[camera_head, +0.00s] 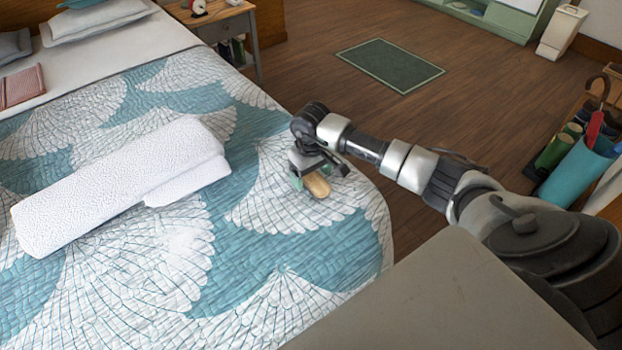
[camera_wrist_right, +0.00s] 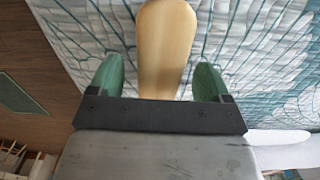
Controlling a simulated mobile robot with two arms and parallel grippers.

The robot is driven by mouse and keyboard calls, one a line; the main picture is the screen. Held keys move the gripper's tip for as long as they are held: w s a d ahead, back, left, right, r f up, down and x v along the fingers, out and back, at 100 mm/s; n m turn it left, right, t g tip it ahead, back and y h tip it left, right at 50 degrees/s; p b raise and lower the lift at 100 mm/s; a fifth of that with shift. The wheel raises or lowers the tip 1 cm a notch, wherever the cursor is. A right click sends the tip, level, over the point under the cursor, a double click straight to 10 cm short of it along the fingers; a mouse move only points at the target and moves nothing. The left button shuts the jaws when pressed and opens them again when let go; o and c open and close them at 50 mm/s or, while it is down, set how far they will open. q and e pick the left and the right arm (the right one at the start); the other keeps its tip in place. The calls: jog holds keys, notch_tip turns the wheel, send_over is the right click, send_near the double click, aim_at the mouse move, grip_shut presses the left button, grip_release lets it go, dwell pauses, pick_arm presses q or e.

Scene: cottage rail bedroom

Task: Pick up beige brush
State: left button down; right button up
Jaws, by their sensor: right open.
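The beige brush (camera_head: 317,185) lies on the bed's patterned quilt near its right edge. In the head view my right gripper (camera_head: 310,178) is over it and hides part of it. In the right wrist view the brush (camera_wrist_right: 165,45) extends up from between the two green fingertips of my right gripper (camera_wrist_right: 157,78). There is a gap between the brush and each finger. The right gripper is open. My left gripper is not in view.
A rolled white towel (camera_head: 120,185) lies on the quilt (camera_head: 270,285) to the left. A green mat (camera_head: 390,65) lies on the wooden floor. A teal bin (camera_head: 580,170) stands at the right. The quilt around the brush is clear.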

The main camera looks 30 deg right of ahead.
aim_at(311, 175)
jog(key=c, duration=1.1)
jog(key=shift+o, duration=0.2)
jog(key=shift+r, duration=0.1)
jog(key=shift+r, duration=0.55)
notch_tip(311, 175, up, 3)
jog(key=s+d+r, duration=0.6)
jog(key=s, duration=0.4)
jog(key=shift+r+b, duration=0.4)
